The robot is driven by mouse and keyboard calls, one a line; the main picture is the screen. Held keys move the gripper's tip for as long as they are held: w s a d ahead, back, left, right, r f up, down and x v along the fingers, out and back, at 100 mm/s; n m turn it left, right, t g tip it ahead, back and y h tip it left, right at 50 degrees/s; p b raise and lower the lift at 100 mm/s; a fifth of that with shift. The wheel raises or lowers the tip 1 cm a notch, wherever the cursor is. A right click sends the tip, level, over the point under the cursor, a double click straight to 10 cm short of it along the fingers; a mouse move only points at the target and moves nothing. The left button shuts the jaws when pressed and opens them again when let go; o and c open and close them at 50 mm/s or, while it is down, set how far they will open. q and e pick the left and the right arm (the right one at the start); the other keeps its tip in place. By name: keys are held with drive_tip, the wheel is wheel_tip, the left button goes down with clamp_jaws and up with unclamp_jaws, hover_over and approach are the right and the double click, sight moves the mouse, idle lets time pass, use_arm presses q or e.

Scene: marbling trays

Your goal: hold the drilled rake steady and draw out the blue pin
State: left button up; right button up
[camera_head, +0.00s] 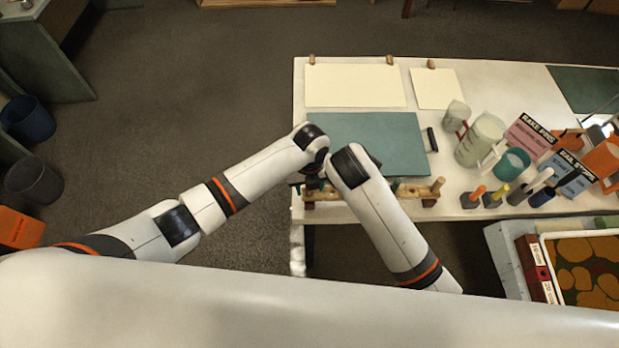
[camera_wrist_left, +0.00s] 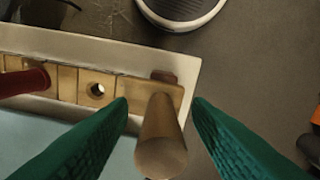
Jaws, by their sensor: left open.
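The drilled rake is a wooden bar (camera_head: 415,190) along the front edge of the white table, partly hidden behind my arms in the head view. In the left wrist view its bar (camera_wrist_left: 66,83) has an open hole. A dark red pin (camera_wrist_left: 25,82) stands at the left, and a thick brown wooden peg (camera_wrist_left: 161,150) at the end. My left gripper (camera_wrist_left: 160,102) is open, its green fingers on either side of this peg with gaps. My right gripper is hidden behind its own arm. I cannot make out a blue pin in the rake.
A blue-grey mat (camera_head: 380,135) lies behind the rake on the table (camera_head: 450,150). To the right stand a pale jug (camera_head: 478,140), a teal cup (camera_head: 513,162) and several small holders with coloured handles. Cream sheets (camera_head: 355,86) lie at the back.

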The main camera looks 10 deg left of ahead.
use_arm(q)
clamp_jaws()
idle(0.5)
idle(0.8)
